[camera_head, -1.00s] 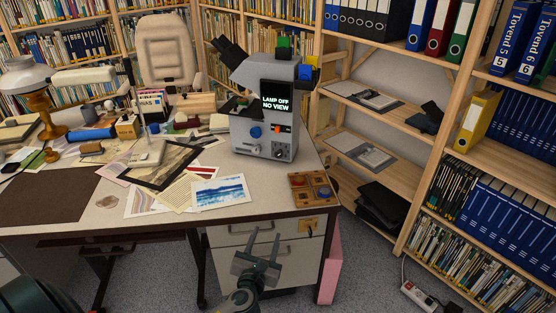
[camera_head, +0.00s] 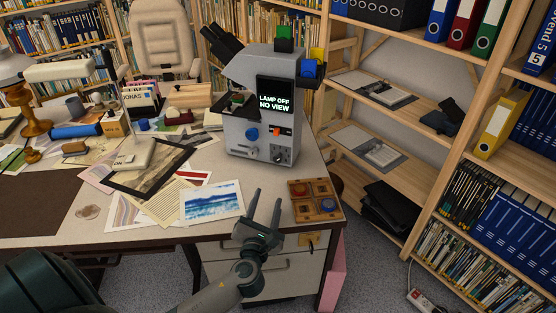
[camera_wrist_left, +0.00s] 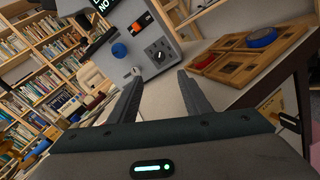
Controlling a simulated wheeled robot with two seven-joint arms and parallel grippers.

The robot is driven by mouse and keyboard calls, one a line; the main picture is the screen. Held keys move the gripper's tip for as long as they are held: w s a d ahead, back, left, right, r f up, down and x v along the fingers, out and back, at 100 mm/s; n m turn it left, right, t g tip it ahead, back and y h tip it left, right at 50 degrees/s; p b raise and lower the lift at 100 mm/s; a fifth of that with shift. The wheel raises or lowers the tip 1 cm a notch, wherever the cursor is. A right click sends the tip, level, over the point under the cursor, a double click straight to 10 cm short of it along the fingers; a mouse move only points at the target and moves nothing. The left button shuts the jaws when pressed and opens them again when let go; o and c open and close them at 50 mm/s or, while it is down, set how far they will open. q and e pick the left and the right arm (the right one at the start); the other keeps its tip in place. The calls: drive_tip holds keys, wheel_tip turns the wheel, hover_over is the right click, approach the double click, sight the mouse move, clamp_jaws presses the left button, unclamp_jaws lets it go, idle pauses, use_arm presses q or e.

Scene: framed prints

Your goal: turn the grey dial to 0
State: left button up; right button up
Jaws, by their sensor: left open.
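The grey microscope (camera_head: 244,150) stands on the desk, its screen reading "LAMP OFF NO VIEW". The grey dial (camera_head: 278,154) is low on its front, below an orange switch (camera_head: 275,131) and right of a blue knob (camera_head: 252,134). The dial also shows in the left wrist view (camera_wrist_left: 158,54), beyond the fingers; the number it points to is too small to read. My left gripper (camera_head: 266,197) is open and empty near the desk's front edge, fingers toward the microscope, short of the dial and apart from it. My right gripper is out of view.
A wooden tray (camera_head: 314,215) with red and blue round pieces lies right of my left gripper. A blue seascape print (camera_head: 212,201) and papers lie to the left. Drawers (camera_head: 285,277) are under the desk; shelves with binders stand at the right.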

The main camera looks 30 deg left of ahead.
sight(278, 160)
use_arm(q)
drive_tip(key=shift+s+d+r, duration=0.1)
drive_tip(key=shift+s+r, duration=0.05)
drive_tip(key=shift+s, duration=0.05)
drive_tip(key=x, duration=1.7)
drive_tip(key=shift+w, duration=0.3)
drive_tip(key=c, duration=1)
